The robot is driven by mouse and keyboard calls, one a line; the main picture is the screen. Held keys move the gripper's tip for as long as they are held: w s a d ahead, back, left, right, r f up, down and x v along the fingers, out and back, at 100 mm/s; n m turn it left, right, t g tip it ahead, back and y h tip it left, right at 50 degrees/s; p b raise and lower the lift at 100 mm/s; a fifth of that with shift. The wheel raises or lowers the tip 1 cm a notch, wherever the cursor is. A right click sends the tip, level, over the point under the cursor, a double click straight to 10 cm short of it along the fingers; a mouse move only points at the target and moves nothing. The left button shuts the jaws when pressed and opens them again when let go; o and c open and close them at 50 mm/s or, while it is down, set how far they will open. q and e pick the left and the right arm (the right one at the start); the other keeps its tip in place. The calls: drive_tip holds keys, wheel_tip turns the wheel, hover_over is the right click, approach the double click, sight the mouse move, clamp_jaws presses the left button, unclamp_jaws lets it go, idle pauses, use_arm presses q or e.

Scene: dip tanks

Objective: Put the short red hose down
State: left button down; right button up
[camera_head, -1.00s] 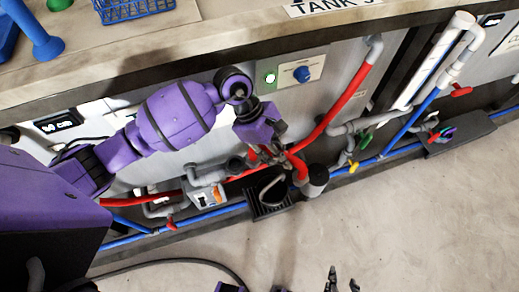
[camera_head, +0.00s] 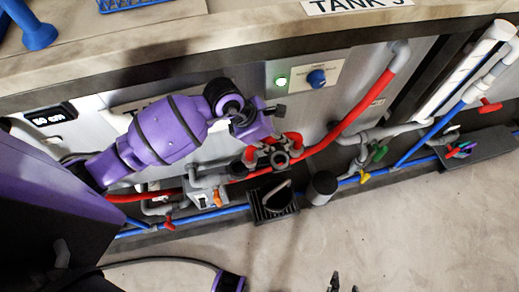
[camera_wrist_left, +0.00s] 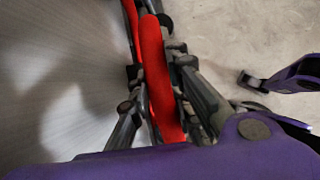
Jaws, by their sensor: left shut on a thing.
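My left gripper (camera_head: 272,150) is in front of the tank panel in the head view, shut on the short red hose (camera_head: 292,139). The hose also shows in the left wrist view (camera_wrist_left: 158,78), as a red tube running lengthwise between the fingers. It is held above the floor-level pipes; the gripper hides part of it. My right gripper (camera_head: 345,284) shows only its dark fingertips at the bottom edge of the head view, spread apart and with nothing visible between them.
Below the left gripper are a black caddy (camera_head: 265,210) with a grey handle and a dark cylinder (camera_head: 322,187). A long red pipe (camera_head: 362,108) and blue pipes (camera_head: 210,215) run along the tank. The floor (camera_head: 420,225) at right is clear.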

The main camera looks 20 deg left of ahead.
sight(250, 158)
use_arm(q)
drive_tip(key=a+f, duration=0.4)
drive_tip(key=f, duration=0.4)
drive_tip(key=shift+s+a+f, duration=0.15)
drive_tip(key=shift+s+f, duration=0.05)
drive_tip(key=shift+f, duration=0.1)
drive_tip(key=shift+f+b, duration=0.15)
drive_tip(key=shift+b, duration=0.15)
drive_tip(key=c, duration=1.6)
unclamp_jaws()
